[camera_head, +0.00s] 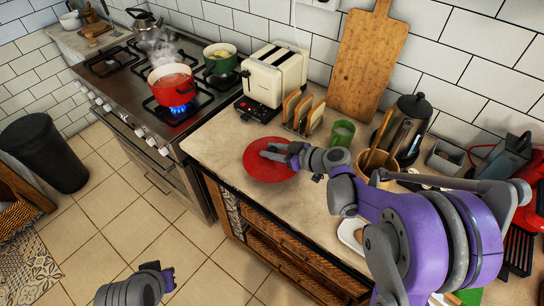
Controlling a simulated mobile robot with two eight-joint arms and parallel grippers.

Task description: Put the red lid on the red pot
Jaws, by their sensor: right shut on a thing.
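The red pot (176,95) stands on a lit front burner of the stove, open at the top, with red contents and steam above it. The round red lid (262,174) is over the counter near its front edge, to the right of the stove. My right gripper (272,152) is shut on the lid, at its upper middle; the fingers hide the part they grip. I cannot tell whether the lid touches the counter. My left gripper (165,276) is low over the floor, away from both, and its finger opening is unclear.
A green pot (221,64) sits on a burner behind and right of the red pot. A cream toaster (275,75), a toast rack (303,113) and a green cup (343,132) stand behind the lid. Bare counter (215,138) lies between lid and stove.

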